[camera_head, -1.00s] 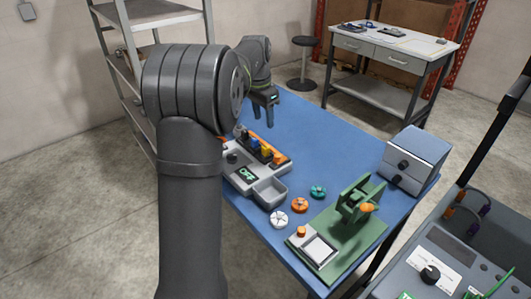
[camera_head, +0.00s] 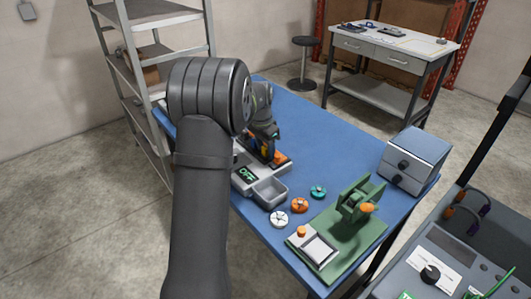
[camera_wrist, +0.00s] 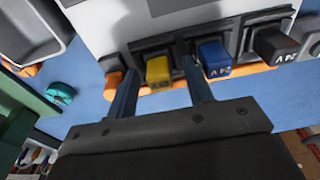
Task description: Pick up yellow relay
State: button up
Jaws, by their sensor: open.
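The yellow relay (camera_wrist: 158,70) sits in a dark socket of the grey dispenser in the wrist view, between an orange part at left and a blue relay (camera_wrist: 214,57). My gripper (camera_wrist: 157,85) is open, with one finger on each side of the yellow relay; the right finger is between it and the blue relay. I cannot tell whether the fingers touch it. In the head view my gripper (camera_head: 265,142) is over the dispenser (camera_head: 245,178), and my arm hides part of the row. A black relay (camera_wrist: 276,45) is farther right in the wrist view.
A grey bin (camera_head: 270,191) is at the dispenser's front. Orange, white and teal round parts (camera_head: 299,205) lie nearby on the blue table (camera_head: 310,150). A green press fixture (camera_head: 345,230) and a grey box with knobs (camera_head: 415,160) stand at the right.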

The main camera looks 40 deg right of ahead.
aim_at(266, 146)
grip_shut()
jog(key=shift+r, duration=0.15)
jog(key=shift+r, duration=0.25)
notch_tip(266, 146, up, 4)
jog(key=shift+f, duration=0.15)
jog(key=s+d+r, duration=0.2)
jog(key=s+r, duration=0.4)
jog(key=s, duration=0.5)
jog(key=shift+s+d+r, duration=0.15)
jog(key=shift+s+r, duration=0.1)
jog(key=shift+r, duration=0.05)
